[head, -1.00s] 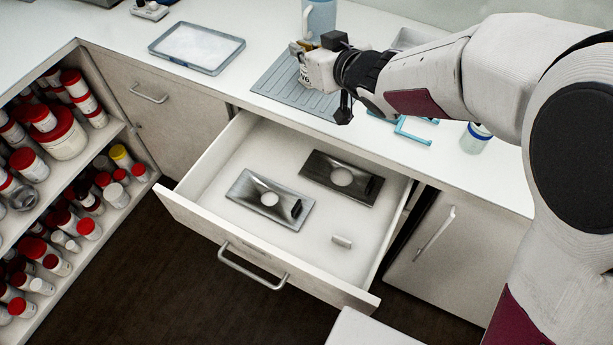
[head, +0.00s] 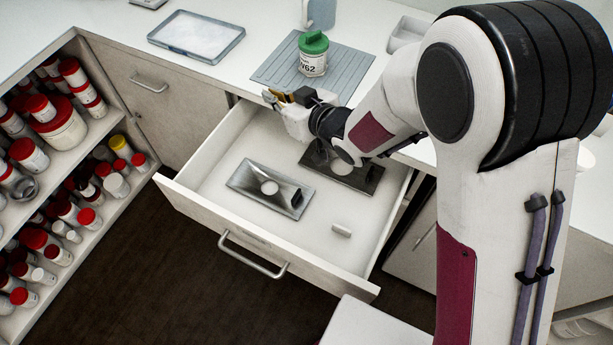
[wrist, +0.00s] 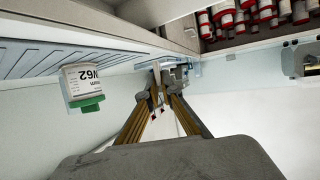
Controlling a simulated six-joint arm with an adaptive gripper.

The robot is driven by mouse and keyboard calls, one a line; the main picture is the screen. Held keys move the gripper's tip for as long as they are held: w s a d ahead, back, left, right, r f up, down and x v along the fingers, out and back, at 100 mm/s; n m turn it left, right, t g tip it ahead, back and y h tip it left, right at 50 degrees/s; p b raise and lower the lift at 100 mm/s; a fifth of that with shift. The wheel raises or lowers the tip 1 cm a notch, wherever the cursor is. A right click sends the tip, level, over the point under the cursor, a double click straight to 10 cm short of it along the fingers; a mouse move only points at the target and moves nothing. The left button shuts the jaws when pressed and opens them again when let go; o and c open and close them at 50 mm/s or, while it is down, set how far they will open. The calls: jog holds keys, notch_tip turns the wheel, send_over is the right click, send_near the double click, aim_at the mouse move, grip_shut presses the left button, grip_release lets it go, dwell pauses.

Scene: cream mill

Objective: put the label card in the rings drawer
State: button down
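My gripper (head: 270,97) is over the drawer's back left part, near the counter edge. In the wrist view its gold-coloured fingers (wrist: 163,78) converge, with pale grey-blue shapes at the tips. I cannot tell whether these are the fingertips or a thin card between them. I cannot make out the label card for sure in either view.
A green-lidded jar (head: 313,54) labelled N62 stands on a grey ribbed mat (head: 275,73) on the counter, behind my gripper. A shallow tray (head: 196,36) is at the back left. Shelves of red-lidded jars (head: 55,170) stand at left. The drawer's left part is clear.

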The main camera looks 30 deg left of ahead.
send_over(282, 162)
notch_tip(282, 162, down, 12)
dwell(0.4)
jog(key=shift+a, duration=0.1)
jog(key=shift+f, duration=2.85)
jog(key=shift+f, duration=2.05)
jog(key=shift+f, duration=0.2)
jog(key=c, duration=2.2)
grip_release()
jog(key=shift+c, duration=0.2)
jog(key=shift+r, duration=0.25)
